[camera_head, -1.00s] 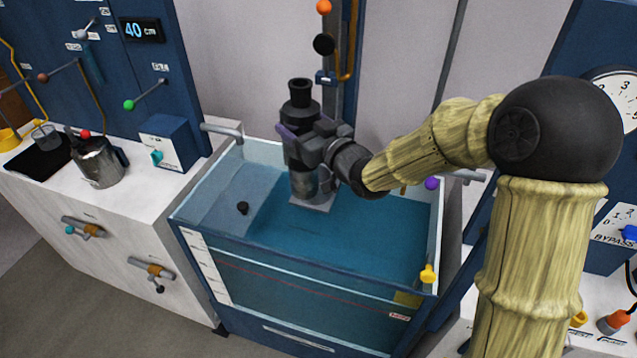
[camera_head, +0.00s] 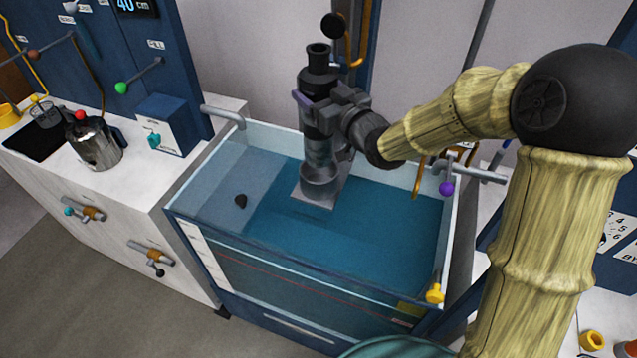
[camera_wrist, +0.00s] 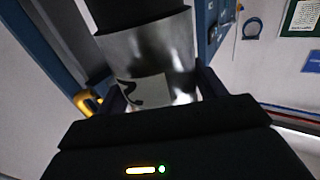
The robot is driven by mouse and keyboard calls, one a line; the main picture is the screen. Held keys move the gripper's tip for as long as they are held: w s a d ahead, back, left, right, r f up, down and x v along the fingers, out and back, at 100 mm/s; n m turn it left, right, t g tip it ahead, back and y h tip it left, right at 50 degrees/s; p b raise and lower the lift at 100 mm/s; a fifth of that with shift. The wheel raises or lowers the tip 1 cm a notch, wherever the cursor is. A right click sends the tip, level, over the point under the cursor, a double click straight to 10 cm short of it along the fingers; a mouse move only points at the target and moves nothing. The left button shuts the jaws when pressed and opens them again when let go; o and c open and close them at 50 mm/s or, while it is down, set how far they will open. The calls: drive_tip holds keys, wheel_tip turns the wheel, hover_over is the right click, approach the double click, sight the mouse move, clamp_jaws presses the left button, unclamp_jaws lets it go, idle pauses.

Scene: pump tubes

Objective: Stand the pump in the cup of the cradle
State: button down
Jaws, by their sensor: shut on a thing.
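The pump (camera_head: 318,80) is an upright cylinder with a black upper part and a shiny metal lower part. My gripper (camera_head: 322,112) is shut around its body from the right. In the wrist view the metal body (camera_wrist: 150,50) with a pale label sits between my fingers. The cradle (camera_head: 312,197) shows as a grey plate with a round grey cup (camera_head: 320,182) on it, over the tank's water. The pump's lower end is right over or at the cup's rim; I cannot tell whether it is inside.
The cradle is in the water tank (camera_head: 190,225), toward its back wall. A purple knob (camera_head: 446,189) and a yellow knob (camera_head: 435,293) are on the right. A metal jug (camera_head: 95,145) stands on the left counter.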

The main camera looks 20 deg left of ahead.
drive_tip(key=shift+s+r, duration=0.25)
drive_tip(key=shift+r, duration=0.15)
drive_tip(key=shift+f, duration=0.25)
drive_tip(key=shift+f+p, duration=0.3)
drive_tip(key=shift+f, duration=2.4)
drive_tip(key=shift+f, duration=2.1)
drive_tip(key=c, duration=0.6)
unclamp_jaws()
drive_tip(key=shift+f, duration=0.35)
drive_tip(key=o, duration=0.4)
drive_tip(key=shift+d, duration=0.1)
